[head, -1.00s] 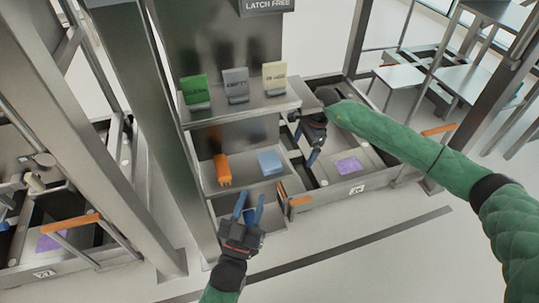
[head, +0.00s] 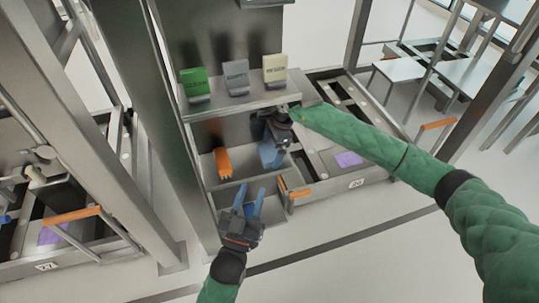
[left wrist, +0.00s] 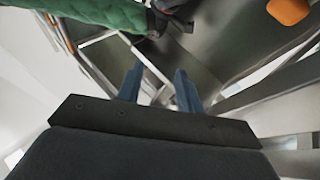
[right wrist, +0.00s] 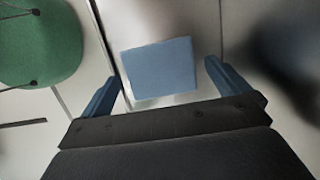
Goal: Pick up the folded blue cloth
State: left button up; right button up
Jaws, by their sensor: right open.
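The folded blue cloth (right wrist: 158,68) is a flat, roughly square pad on the lower shelf (head: 240,180). In the right wrist view it lies ahead of and between the two blue fingers of my right gripper (right wrist: 161,72), which stand wide apart with gaps on both sides. In the head view my right gripper (head: 270,146) is under the upper shelf, over the cloth, and partly hides it; contact cannot be told. My left gripper (head: 250,193) is open and empty in front of the lower shelf. Its spread fingers also show in the left wrist view (left wrist: 158,72).
An orange object (head: 222,162) stands left of the cloth. The upper shelf (head: 240,105) bears green, grey and cream upright signs (head: 275,68) close above my right arm. A drawer with a purple pad (head: 348,159) is at right. Metal posts stand at left.

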jog(key=shift+s+a+f, duration=0.1)
jog(key=shift+a+f, duration=0.05)
jog(key=shift+f, duration=0.45)
jog(key=c, duration=0.9)
pick_arm(q)
jog(key=shift+r, duration=0.65)
pick_arm(e)
jog(key=shift+r, duration=0.85)
jog(key=s, duration=0.1)
jog(key=s+d, duration=0.1)
jog(key=s, duration=0.3)
jog(key=shift+d, duration=0.4)
pick_arm(q)
notch_tip(320, 180, down, 7)
jog(key=g, duration=0.2)
jog(key=shift+w+d, duration=0.15)
jog(key=shift+d, duration=0.1)
pick_arm(e)
jog(key=s+d, duration=0.3)
jog(key=s, duration=0.9)
jog(key=shift+d, duration=0.35)
